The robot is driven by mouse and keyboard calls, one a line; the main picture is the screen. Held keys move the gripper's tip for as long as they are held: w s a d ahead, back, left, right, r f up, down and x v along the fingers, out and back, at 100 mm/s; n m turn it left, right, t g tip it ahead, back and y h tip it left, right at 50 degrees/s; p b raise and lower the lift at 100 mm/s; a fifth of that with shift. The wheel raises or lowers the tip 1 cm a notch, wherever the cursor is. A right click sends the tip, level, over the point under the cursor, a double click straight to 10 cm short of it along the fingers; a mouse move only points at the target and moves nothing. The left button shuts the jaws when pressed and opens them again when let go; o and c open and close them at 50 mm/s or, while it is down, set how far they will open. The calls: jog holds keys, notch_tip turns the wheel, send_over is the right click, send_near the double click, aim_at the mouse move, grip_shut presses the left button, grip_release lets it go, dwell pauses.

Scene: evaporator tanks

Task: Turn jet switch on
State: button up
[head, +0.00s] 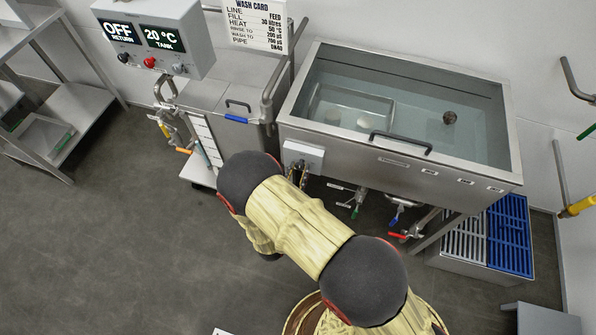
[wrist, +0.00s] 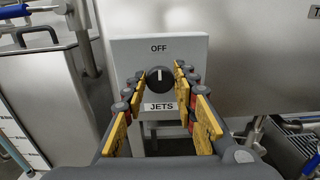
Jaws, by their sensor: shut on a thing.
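The jet switch (wrist: 159,79) is a round black knob on a grey box (wrist: 190,50) with OFF printed above it and a JETS label below. Its white mark points up at OFF. My gripper (wrist: 158,77) has its yellow-padded fingers on either side of the knob and is shut on it. In the head view the box (head: 304,150) is on the front left of the water tank, and my arm reaches up to it, hiding the knob.
The water-filled tank (head: 400,150) has a black handle at its front edge. Valves with coloured handles (head: 398,236) hang below it. A control panel (head: 150,38) reading OFF and 20 °C stands at upper left. The floor at left is clear.

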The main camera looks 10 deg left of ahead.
jog(key=m+b, duration=0.1)
jog(key=m, duration=0.3)
jog(key=m+b, duration=0.2)
jog(key=m, duration=0.3)
jog(key=shift+d+f, duration=0.1)
jog(key=m+b, duration=0.2)
jog(key=m, duration=0.2)
jog(key=shift+d+f+m+b, duration=0.1)
jog(key=shift+m+b, duration=0.2)
jog(key=shift+b, duration=0.1)
jog(key=shift+m+b, duration=1.3)
jog(key=shift+m, duration=0.8)
jog(key=o, duration=1.1)
jog(key=shift+s, duration=0.1)
